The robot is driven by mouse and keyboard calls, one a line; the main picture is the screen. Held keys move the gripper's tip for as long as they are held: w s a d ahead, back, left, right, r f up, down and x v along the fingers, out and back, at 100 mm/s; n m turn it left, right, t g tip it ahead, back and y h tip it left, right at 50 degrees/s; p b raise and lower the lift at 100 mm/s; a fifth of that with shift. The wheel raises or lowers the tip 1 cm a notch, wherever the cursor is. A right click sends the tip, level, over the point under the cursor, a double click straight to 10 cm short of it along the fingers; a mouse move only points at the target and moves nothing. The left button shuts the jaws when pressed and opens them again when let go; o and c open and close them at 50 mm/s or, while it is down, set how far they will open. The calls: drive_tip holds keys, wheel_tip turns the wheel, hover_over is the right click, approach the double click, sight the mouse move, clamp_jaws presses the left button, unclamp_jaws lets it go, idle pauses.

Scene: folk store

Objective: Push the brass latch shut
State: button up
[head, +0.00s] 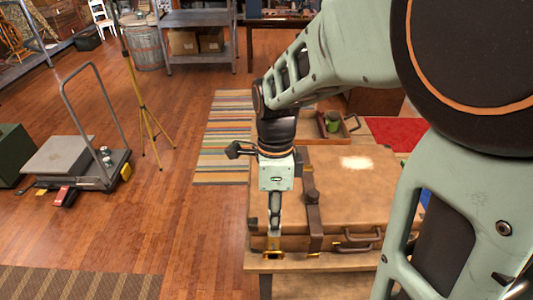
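A brown suitcase (345,200) lies flat and closed on a wooden table (345,258), with its handle side at the front. A brass latch (274,244) shows on the case's front face, near its left end. My gripper (274,231) points straight down over the case's front left edge, with its fingertips right at the latch. I cannot tell whether they touch it. The fingers show as one narrow column, so their opening cannot be made out. The tips partly cover the latch, and its exact position is unclear.
A brown strap (313,205) crosses the case right of my gripper, and a handle (358,237) sticks out in front. A tray with a green cup (332,122) is behind the case. My arm hides the right side. Open floor lies left, with a platform cart (65,158) and yellow tripod (145,110).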

sight(273, 251)
drive_tip(key=f, duration=0.3)
drive_tip(key=s+f, duration=0.1)
drive_tip(key=f, duration=0.5)
drive_tip(key=shift+s+f, duration=0.15)
drive_tip(key=shift+f, duration=0.05)
clamp_jaws()
